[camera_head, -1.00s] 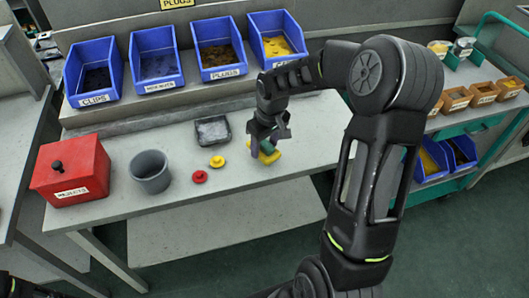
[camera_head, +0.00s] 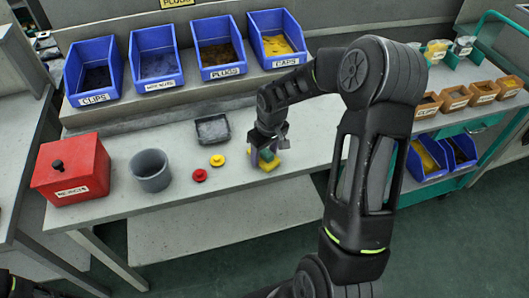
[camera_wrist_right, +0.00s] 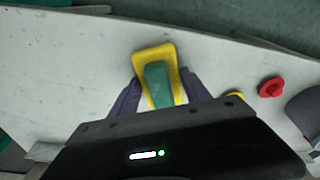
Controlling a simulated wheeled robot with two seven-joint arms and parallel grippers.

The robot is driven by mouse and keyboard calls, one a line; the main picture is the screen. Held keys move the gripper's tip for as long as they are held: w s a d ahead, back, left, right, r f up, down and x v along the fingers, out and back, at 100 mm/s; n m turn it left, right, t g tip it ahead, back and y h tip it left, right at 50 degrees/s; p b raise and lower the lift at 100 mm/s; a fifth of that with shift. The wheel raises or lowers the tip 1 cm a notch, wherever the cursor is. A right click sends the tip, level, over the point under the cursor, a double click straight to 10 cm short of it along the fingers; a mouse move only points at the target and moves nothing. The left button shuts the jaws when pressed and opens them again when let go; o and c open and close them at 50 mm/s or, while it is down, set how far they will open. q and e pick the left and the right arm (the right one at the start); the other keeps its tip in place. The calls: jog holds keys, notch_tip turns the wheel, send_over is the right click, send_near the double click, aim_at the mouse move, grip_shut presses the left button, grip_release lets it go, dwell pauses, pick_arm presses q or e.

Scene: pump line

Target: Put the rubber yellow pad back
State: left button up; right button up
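The yellow pad (camera_head: 269,168) with a green part (camera_head: 267,156) on top is at my right gripper (camera_head: 269,151), near the front of the grey table. In the right wrist view the pad (camera_wrist_right: 152,57) and its green part (camera_wrist_right: 158,85) show between the two fingers of my right gripper (camera_wrist_right: 161,78). The fingers lie against the pad's two sides, and the gripper looks shut on it. The pad is at or just above the table top; the exact gap cannot be seen.
A dark shallow tray (camera_head: 212,130), a yellow round piece (camera_head: 217,160), a red round piece (camera_head: 199,175), a grey cup (camera_head: 151,171) and a red rejects box (camera_head: 70,172) stand to the left. Blue bins (camera_head: 220,73) line the back. The table right of the pad looks clear.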

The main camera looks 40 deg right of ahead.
aim_at(268, 154)
jog(key=o, duration=0.3)
jog(key=shift+o, duration=0.2)
jog(key=shift+r, duration=0.15)
notch_tip(268, 154, up, 12)
jog(key=s, duration=0.1)
jog(key=shift+s+b, duration=0.35)
jog(key=shift+s, duration=0.05)
dwell(0.3)
